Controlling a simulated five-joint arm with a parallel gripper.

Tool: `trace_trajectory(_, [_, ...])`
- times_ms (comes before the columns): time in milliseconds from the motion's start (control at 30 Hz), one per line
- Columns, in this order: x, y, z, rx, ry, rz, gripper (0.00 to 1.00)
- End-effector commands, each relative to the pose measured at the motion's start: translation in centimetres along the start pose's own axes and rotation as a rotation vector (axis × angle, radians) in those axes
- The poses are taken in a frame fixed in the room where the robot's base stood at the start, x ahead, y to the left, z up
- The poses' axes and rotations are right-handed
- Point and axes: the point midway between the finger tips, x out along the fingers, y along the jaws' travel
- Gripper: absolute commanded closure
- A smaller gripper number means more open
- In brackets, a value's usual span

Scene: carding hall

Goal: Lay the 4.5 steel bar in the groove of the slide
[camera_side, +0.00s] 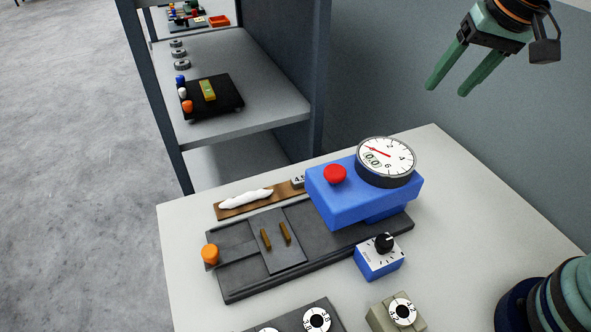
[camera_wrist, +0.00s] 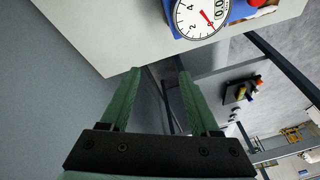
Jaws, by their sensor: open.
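A small grey piece marked "4" (camera_side: 298,181), its label cut off by the blue housing, lies at the right end of a brown strip; it may be the 4.5 steel bar. The slide (camera_side: 285,257) is a dark grey plate with two upright brass pieces, on a long dark base left of the blue housing. I cannot clearly make out its groove. My gripper (camera_side: 448,89) is open and empty, high above the table's back right, away from both. In the wrist view, its green fingers (camera_wrist: 159,72) are apart with nothing between them.
The blue housing (camera_side: 350,205) carries a dial gauge (camera_side: 386,160) and red button. A white fluffy strand (camera_side: 245,198) lies on the brown strip. A blue knob box (camera_side: 380,262) and two blocks with round labels stand in front. A shelf (camera_side: 250,75) stands behind; the table's back right is clear.

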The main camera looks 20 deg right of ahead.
Motion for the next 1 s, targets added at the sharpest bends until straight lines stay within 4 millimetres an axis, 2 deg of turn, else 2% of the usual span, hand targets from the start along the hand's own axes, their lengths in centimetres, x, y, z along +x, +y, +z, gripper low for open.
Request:
trace_trajectory(100, [1.5,-2.5,-1.4,0.164,-0.056,0.023,0.38])
trace_trajectory(300, [5.0,-6.6,-3.1,0.453,-0.127,0.085,0.38])
trace_trajectory(600, [12.2,-12.3,-3.3,0.873,-0.185,0.228,0.38])
trace_trajectory(800, [16.2,-14.6,-2.4,1.071,-0.185,0.309,0.38])
trace_trajectory(1000, [17.9,-15.1,-1.8,1.143,-0.18,0.34,0.38])
